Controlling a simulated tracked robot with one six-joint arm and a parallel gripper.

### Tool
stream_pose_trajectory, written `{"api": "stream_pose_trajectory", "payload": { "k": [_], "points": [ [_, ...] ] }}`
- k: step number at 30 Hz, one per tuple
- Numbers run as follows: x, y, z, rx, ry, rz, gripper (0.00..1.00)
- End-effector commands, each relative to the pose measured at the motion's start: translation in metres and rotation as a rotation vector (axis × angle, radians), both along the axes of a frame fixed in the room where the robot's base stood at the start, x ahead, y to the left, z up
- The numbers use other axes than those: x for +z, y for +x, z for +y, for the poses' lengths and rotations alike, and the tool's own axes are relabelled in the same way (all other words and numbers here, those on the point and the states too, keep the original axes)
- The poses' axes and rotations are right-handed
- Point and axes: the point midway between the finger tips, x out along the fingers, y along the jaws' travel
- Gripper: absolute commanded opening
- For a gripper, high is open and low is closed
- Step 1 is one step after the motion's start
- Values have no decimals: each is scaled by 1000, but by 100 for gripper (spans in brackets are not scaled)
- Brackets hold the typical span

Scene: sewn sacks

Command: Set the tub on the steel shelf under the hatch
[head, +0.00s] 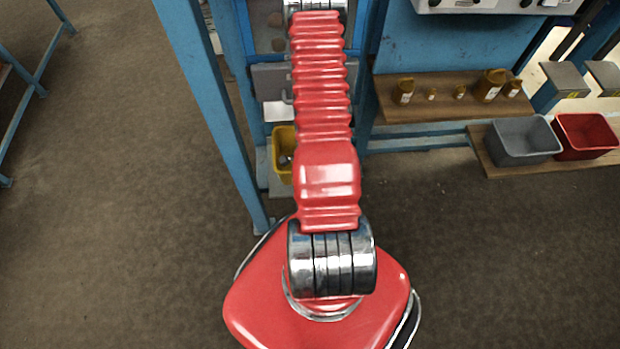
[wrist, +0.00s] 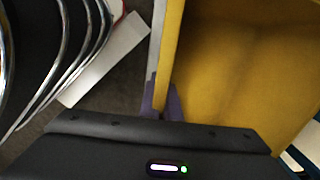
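The yellow tub (head: 283,141) shows partly in the head view, left of my red arm, which hides the rest of it. In the wrist view the tub (wrist: 240,75) fills the right side, seen from close by. My gripper (wrist: 162,106) has its purple fingertips on either side of the tub's wall and appears shut on it. The gripper is hidden behind the arm in the head view. A pale grey ledge (head: 264,170), perhaps the steel shelf, lies beside and below the tub; whether they touch is unclear. A grey panel with a handle (head: 268,79), possibly the hatch, is above.
A blue post (head: 205,90) stands close left of the arm. A grey tub (head: 522,141) and a red tub (head: 585,136) sit on a low wooden shelf at right. Brown containers (head: 490,86) stand on the wooden shelf (head: 440,110) above. Open floor lies left.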

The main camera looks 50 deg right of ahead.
Motion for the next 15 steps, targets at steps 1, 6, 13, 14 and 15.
{"api": "stream_pose_trajectory", "payload": {
  "k": [1,6,13,14,15],
  "points": [
    [0,0,-2,-2,-1,-1,0],
    [-4,2,-11,-5,0,0,0],
    [-30,-2,-13,-16,1,0,0],
    [-32,-2,-12,-16,1,0,0],
    [-34,-2,-13,-16,0,0,0]
  ]
}}
